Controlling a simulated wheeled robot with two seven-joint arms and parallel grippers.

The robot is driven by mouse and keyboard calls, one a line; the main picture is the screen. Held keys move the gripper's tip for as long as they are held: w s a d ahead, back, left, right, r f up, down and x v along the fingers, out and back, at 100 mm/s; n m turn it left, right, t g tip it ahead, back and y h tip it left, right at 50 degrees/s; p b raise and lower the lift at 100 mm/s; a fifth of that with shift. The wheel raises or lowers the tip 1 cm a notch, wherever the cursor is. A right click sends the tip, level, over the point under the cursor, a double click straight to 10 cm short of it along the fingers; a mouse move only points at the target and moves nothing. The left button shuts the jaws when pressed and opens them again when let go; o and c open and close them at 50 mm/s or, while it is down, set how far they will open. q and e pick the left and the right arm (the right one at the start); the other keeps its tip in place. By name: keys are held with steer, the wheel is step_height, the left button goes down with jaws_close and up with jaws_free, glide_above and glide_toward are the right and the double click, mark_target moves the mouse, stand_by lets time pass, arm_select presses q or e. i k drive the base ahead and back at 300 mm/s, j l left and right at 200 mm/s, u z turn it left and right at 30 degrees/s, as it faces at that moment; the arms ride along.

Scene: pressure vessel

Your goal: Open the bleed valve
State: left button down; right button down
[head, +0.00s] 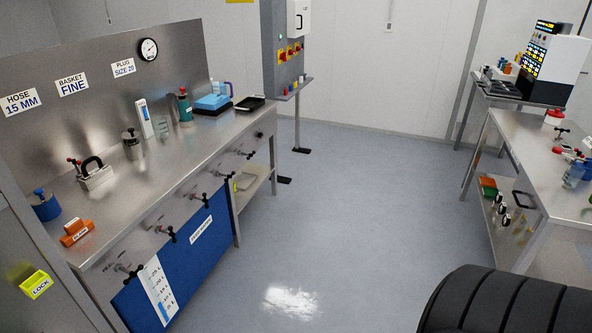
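Several small valves with dark handles line the front of the steel bench (150,185) on the left. The nearest valve (130,270) is above a white scale strip, and another valve (200,197) is farther along. Their small labels are too blurred to read, so I cannot tell which one is the bleed valve or whether any is open. A round pressure gauge (148,50) is on the bench's back panel. Neither of my grippers is in view.
A blue panel (190,250) hangs under the bench front. A yellow LOCK tag (37,285) is at lower left. An orange block (77,232) lies on the bench. Another steel table (540,150) stands at right. The floor (350,200) between is clear.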

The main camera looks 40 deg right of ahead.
mark_target(233, 173)
steer(key=z, duration=0.9)
steer(key=i+l, duration=0.25)
steer(key=i+l+u, duration=0.15)
steer(key=l, duration=0.25)
steer(key=i+l, duration=0.25)
steer(key=i+l+u, duration=0.1)
steer(key=i+l, duration=0.15)
steer(key=l, duration=0.25)
steer(key=i+l, duration=0.2)
steer(key=l, duration=0.15)
steer(key=i+l+u, duration=0.15)
steer(key=l, duration=0.25)
steer(key=i+l, duration=0.2)
steer(key=l, duration=0.2)
steer(key=i+l+u, duration=0.1)
steer(key=l, duration=0.25)
steer(key=i, duration=0.1)
